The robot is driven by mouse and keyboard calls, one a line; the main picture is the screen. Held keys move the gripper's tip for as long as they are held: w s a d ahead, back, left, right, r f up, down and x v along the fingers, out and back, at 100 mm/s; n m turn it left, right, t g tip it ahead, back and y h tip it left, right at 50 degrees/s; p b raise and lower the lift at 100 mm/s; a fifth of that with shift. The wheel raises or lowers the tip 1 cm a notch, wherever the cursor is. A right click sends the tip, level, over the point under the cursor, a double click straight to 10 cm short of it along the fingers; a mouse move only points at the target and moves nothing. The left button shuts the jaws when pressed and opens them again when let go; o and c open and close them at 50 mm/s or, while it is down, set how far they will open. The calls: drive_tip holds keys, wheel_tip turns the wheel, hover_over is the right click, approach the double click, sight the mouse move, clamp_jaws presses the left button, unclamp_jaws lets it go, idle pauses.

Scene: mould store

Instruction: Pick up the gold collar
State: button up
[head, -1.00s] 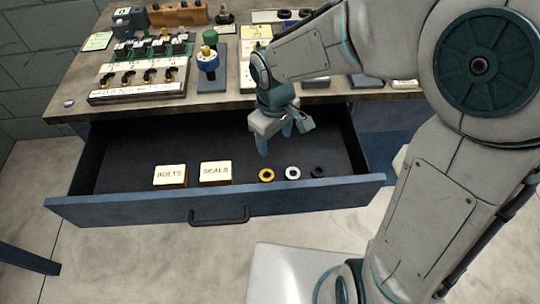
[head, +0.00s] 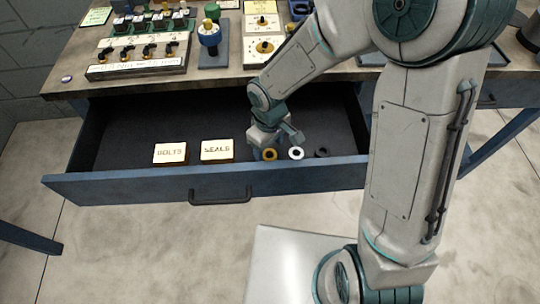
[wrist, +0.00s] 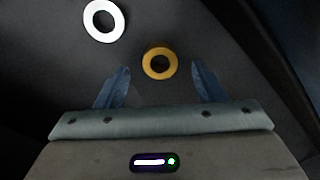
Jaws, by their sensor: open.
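The gold collar (head: 270,154) is a small ring lying flat on the dark floor of the open drawer (head: 120,187). In the wrist view the gold collar (wrist: 160,63) lies just beyond the fingertips, centred between the two blue fingers. My gripper (head: 268,150) is low in the drawer, directly behind and above the collar, and partly hides it in the head view. In the wrist view my gripper (wrist: 160,80) is open, with nothing between its fingers. Whether the fingertips touch the drawer floor cannot be told.
A white ring (head: 296,153) lies close to the right of the collar, and a black ring (head: 321,153) lies further right. Boxes marked BOLTS (head: 171,152) and SEALS (head: 217,150) stand to the left. The drawer's front wall is close by.

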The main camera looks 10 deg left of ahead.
wheel_tip(320, 180, down, 3)
drive_tip(key=shift+r, duration=0.2)
drive_tip(key=c, duration=1.1)
drive_tip(key=shift+r, duration=0.15)
wheel_tip(320, 180, up, 10)
drive_tip(key=f+p, duration=0.1)
drive_tip(key=p, duration=0.1)
wheel_tip(320, 180, up, 6)
drive_tip(key=p, duration=0.4)
hover_over(269, 154)
drive_tip(key=shift+f, duration=0.1)
